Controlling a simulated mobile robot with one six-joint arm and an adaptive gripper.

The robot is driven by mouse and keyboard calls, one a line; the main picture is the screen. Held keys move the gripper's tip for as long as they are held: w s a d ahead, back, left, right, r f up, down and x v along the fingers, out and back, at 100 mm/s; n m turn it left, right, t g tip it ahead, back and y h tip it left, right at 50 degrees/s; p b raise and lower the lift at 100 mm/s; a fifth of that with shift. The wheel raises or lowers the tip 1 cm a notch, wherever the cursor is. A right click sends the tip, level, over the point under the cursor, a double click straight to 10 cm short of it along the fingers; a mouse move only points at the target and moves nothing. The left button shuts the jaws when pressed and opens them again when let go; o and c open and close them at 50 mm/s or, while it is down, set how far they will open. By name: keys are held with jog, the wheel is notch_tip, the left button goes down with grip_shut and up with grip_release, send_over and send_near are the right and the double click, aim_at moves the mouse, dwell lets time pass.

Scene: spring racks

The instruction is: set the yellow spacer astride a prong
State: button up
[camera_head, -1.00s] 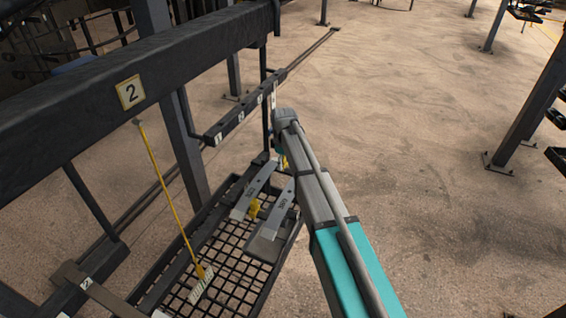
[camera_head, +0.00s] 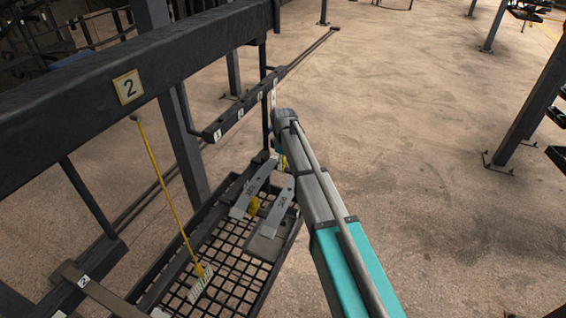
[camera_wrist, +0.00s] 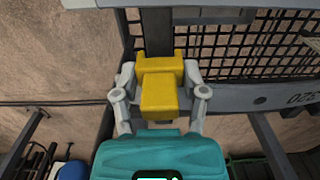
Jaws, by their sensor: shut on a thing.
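The yellow spacer (camera_wrist: 159,88) is a blocky piece in the middle of the wrist view. My gripper (camera_wrist: 159,76) is shut on it, with one grey finger on each side. A dark bar (camera_wrist: 157,34), perhaps a prong, runs up from the spacer's far edge. I cannot tell whether the spacer sits astride it, touches it or is only in front of it. In the head view my arm hides the gripper, and a small yellow patch (camera_head: 284,162) beside the arm may be the spacer.
A black mesh tray (camera_head: 272,271) holds grey numbered plates (camera_head: 281,205) and another yellow piece (camera_head: 254,205). A rail with number tags (camera_head: 238,113) stands behind. Open floor (camera_head: 420,130) lies to the right.

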jog(key=shift+f+b, duration=0.3)
dwell(0.5)
jog(key=o, duration=1)
jog(key=shift+c, duration=0.2)
jog(key=shift+r, duration=0.25)
notch_tip(320, 180, up, 4)
jog(key=p, duration=0.4)
jog(key=shift+p, duration=0.35)
jog(key=s+d, duration=0.1)
jog(key=d, duration=0.2)
jog(key=s+d, duration=0.1)
jog(key=d, duration=0.2)
jog(key=s+d+r+p, duration=0.1)
jog(key=d, duration=0.2)
jog(key=shift+s+d+r, duration=0.1)
jog(key=shift+s+d, duration=0.1)
jog(key=shift+d, duration=0.05)
